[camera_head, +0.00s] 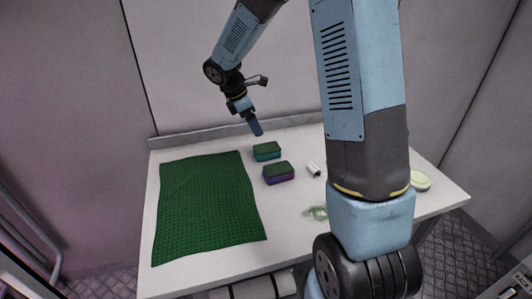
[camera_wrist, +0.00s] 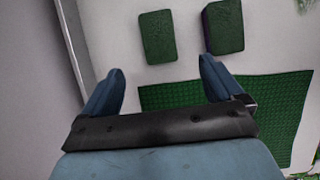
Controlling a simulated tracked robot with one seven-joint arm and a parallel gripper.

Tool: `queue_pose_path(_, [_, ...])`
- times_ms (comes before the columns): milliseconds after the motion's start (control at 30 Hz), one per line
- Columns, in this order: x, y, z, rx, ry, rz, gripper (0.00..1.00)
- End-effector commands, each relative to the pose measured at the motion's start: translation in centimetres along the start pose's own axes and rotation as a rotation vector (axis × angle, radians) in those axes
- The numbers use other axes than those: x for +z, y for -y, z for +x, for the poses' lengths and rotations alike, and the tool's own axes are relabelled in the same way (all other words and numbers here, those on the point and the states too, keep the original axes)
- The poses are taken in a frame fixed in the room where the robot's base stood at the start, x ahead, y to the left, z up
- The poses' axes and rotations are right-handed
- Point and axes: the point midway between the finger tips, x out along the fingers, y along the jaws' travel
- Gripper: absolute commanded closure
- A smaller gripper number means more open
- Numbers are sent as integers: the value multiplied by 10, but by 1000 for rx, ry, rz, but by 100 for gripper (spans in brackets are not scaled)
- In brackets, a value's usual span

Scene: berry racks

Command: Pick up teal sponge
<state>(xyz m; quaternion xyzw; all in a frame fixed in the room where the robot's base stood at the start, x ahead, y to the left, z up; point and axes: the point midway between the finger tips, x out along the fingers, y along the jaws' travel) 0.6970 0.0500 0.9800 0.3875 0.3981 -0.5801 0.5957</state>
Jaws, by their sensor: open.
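The teal sponge (camera_head: 267,153) has a dark green top and lies on the white table, near its back edge. In the wrist view the teal sponge (camera_wrist: 157,37) shows only its green top, just beyond the gap between my fingertips. My gripper (camera_head: 257,130) is above the back of the table, a little behind and left of the teal sponge. In the wrist view my gripper (camera_wrist: 161,68) has its two blue fingers spread apart with nothing between them.
A purple sponge (camera_head: 279,177) with a green top lies close in front of the teal one. A green textured mat (camera_head: 205,208) covers the table's left. A small white cylinder (camera_head: 314,169), a pale green item (camera_head: 317,212) and an oval dish (camera_head: 420,181) lie to the right.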

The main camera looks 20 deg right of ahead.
Motion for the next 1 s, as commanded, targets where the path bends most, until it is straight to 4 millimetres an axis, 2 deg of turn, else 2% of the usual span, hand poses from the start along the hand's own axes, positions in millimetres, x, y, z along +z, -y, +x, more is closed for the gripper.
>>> queue_pose_path(400, [0,0,67,-3,0,-1,6])
queue_pose_path(767, [0,0,88,-2,0,0,6])
queue_pose_path(1000, [1,-2,118,-4,1,-1,6])
